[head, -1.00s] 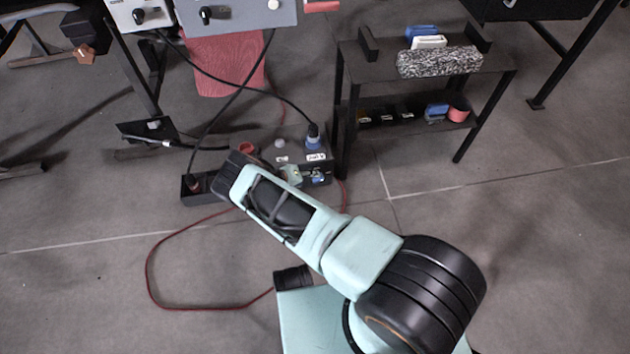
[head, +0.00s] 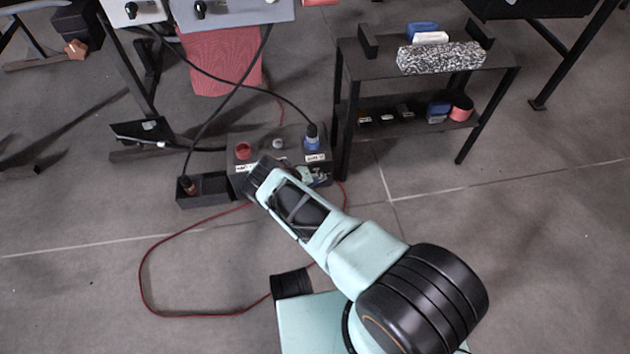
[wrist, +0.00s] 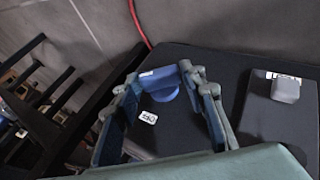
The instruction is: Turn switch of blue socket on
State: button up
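The dark socket box (head: 236,181) stands on the floor with red (head: 243,151), grey (head: 278,144) and blue (head: 312,143) sockets along its top. A black plug with a cable sits in the blue socket. A grey part (wrist: 285,89) is to the right.
A black shelf table (head: 358,76) stands close to the right of the box. A low black tray (head: 205,201) adjoins its left side. Black cables hang from the panel (head: 235,12) above. A red cable (head: 142,275) loops over the floor in front.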

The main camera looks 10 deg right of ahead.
jog(key=c, duration=0.6)
jog(key=shift+c, duration=0.2)
jog(key=shift+r+p, duration=0.15)
jog(key=shift+p, duration=0.2)
jog(key=shift+d+r+y+p, duration=0.15)
jog(key=shift+y+p, duration=0.35)
jog(key=shift+p, duration=0.1)
jog(key=shift+d+m+y+p, duration=0.15)
jog(key=shift+m+y+p, duration=0.15)
jog(key=shift+y+p, duration=0.4)
jog(key=shift+d+m+y, duration=0.15)
jog(key=shift+m+y, duration=0.15)
jog(key=shift+y, duration=0.8)
jog(key=shift+f+y+b, duration=0.2)
jog(key=shift+y+b, duration=0.4)
jog(key=shift+b, duration=0.1)
jog(key=shift+y+b, duration=0.45)
jog(key=shift+y, duration=0.05)
